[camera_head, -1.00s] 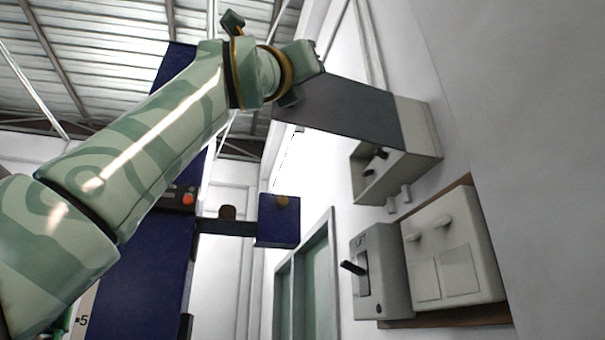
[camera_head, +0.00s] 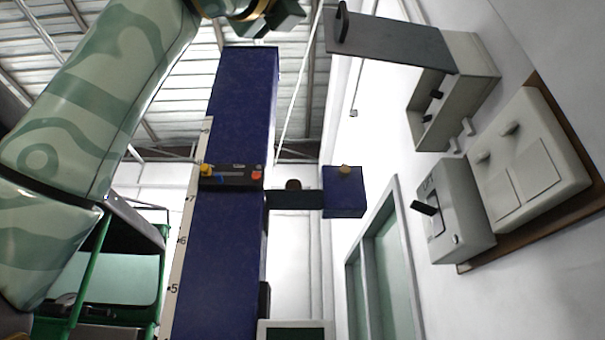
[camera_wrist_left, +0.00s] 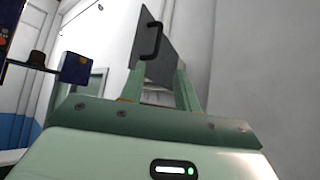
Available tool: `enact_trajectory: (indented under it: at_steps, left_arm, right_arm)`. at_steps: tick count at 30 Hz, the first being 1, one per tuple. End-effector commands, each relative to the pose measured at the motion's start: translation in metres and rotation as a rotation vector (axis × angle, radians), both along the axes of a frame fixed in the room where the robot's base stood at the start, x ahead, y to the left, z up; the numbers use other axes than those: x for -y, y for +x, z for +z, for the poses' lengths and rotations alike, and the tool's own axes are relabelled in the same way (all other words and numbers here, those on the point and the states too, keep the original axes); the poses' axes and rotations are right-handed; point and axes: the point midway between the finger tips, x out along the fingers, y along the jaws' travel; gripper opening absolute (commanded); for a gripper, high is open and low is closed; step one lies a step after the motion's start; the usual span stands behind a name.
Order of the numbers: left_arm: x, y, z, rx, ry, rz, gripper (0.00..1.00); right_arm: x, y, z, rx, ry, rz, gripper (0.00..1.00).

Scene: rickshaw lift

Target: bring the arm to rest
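My left arm comes in from the left of the head view, and its gripper (camera_head: 285,18) is at the top edge, partly cut off. In the left wrist view its two green fingers (camera_wrist_left: 160,80) stand apart with nothing between them. A grey box (camera_head: 465,80) on the wall has its dark door (camera_head: 395,42) swung open, with a black handle (camera_head: 342,22) at the door's free end. The gripper is left of this handle and apart from it. The wrist view also shows the door and handle beyond the fingers. My right gripper is in neither view.
Below the box are a grey LIFT switch box (camera_head: 455,215) with a black lever and a pale panel (camera_head: 525,160) on a brown board. A blue lift column (camera_head: 225,250) with a side arm stands mid-view. A green-framed vehicle (camera_head: 120,265) is at the left.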

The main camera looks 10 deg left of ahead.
Motion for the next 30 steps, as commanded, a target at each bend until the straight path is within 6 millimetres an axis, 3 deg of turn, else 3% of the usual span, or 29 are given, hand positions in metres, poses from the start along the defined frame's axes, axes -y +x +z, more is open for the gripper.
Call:
enact_trajectory:
  at_steps: [4,24,30]
  left_arm:
    - [-0.004,-0.006,-0.008,0.001,0.001,0.000,0.32]
    - [-0.004,-0.009,-0.006,0.018,0.012,0.013,0.32]
    - [0.017,-0.030,-0.002,0.099,0.075,-0.141,0.32]
  right_arm:
    - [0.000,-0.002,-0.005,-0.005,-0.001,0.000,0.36]
    - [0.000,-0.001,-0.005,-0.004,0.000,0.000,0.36]
    - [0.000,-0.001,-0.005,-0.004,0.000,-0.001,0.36]
